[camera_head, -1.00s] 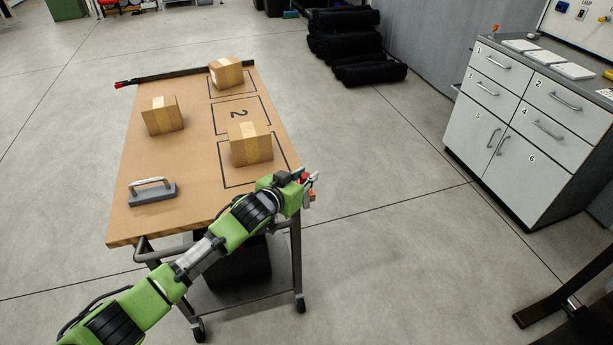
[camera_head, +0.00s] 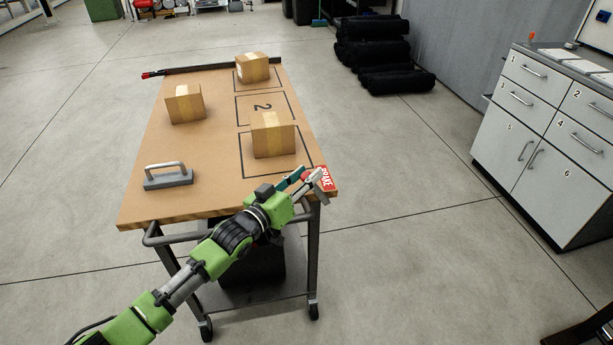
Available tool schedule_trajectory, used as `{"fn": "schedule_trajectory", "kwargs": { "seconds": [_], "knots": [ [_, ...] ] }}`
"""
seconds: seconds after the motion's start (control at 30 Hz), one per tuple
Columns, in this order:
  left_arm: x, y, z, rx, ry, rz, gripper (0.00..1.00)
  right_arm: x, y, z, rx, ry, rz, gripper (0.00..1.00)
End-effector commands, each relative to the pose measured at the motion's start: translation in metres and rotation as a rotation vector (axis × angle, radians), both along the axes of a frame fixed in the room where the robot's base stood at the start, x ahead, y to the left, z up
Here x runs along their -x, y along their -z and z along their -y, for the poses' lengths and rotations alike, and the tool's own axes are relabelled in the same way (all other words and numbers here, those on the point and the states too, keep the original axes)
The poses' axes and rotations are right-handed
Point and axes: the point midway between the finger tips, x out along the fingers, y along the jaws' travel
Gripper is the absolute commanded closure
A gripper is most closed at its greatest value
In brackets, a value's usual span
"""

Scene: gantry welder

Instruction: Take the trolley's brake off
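The trolley (camera_head: 210,195) has a brown wooden top and stands in front of me. A red plate (camera_head: 326,178) lettered BRAKE lies at its near right corner. A narrow dark teal piece (camera_head: 290,180) shows just left of the plate; it may be the brake lever, but I cannot tell. My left gripper (camera_head: 314,182) is at this corner, partly over the plate. Its fingers are small and overlap the corner, so I cannot tell whether they are open, shut or touching anything. My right gripper is not in view.
Three cardboard boxes (camera_head: 273,135) and a grey block with a handle (camera_head: 168,176) stand on the trolley top. The trolley's push handle (camera_head: 170,238) faces me. A white drawer cabinet (camera_head: 545,140) is at the right. Black rolls (camera_head: 375,50) lie behind. The floor between is clear.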

Motion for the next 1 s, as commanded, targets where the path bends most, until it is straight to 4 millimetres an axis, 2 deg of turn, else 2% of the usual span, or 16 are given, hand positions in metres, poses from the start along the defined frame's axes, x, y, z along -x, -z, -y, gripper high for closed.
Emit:
{"fn": "schedule_trajectory", "kwargs": {
  "seconds": [0.33,0.47,0.57,0.8,1.0],
  "knots": [
    [0.001,0.000,0.000,0.000,0.000,0.000,0.62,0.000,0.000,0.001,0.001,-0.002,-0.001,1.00],
    [0.009,0.001,-0.005,0.000,0.000,-0.001,0.62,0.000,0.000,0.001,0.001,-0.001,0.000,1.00],
    [0.022,0.001,-0.013,-0.002,0.001,-0.001,0.62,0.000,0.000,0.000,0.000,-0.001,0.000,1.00],
    [0.068,0.000,-0.041,-0.003,0.000,-0.003,0.62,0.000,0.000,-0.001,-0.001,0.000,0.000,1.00],
    [0.094,-0.002,-0.057,0.000,0.000,-0.001,0.62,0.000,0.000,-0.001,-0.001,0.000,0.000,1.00]
  ]
}}
